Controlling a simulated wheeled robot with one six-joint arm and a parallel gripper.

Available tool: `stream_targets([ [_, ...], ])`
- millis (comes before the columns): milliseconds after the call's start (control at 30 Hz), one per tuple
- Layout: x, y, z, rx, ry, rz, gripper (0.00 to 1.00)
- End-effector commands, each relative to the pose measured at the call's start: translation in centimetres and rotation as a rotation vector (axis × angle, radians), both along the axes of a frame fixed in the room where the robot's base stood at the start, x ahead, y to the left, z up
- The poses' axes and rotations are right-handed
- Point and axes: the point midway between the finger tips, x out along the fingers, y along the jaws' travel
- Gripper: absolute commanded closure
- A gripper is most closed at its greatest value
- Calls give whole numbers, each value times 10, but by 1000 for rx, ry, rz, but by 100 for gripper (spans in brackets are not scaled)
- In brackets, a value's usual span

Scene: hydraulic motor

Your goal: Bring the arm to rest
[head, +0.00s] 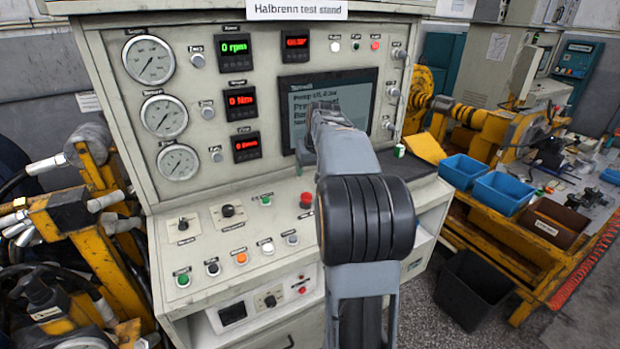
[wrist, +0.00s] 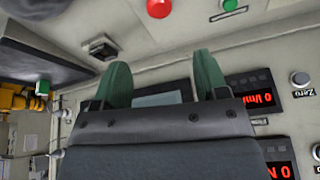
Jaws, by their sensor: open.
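My arm reaches up from the bottom of the head view toward the Halbrenn test stand (head: 325,205). Its far end stands in front of the stand's screen (head: 350,90) and hides part of it. My fingers cannot be made out in the head view. In the wrist view my gripper (wrist: 163,78) shows two green fingers spread well apart, with no held object visible between them. Behind them is the stand's pale panel, seen upside down, with a red button (wrist: 159,8) and red digital displays (wrist: 262,92). Whether the fingers touch the panel cannot be told.
Three gauges (head: 149,59) and several knobs cover the panel's left. A red button (head: 306,200) sits on the sloped console. Yellow machinery with hoses (head: 85,215) stands close at left. Blue bins (head: 502,192) sit on a bench at right, with a black bin (head: 470,290) on the floor.

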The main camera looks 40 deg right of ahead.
Motion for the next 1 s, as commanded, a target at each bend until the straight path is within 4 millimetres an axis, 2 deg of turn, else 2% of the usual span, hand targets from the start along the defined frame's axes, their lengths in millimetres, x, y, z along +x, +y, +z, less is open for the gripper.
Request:
stream_targets([
  [200,-4,1,10,1,1,-1,33],
  [833,-3,0,10,2,-9,-26,33],
  [933,-14,4,-19,30,37,-61,33],
  [1000,-30,18,-35,43,69,-76,33],
])
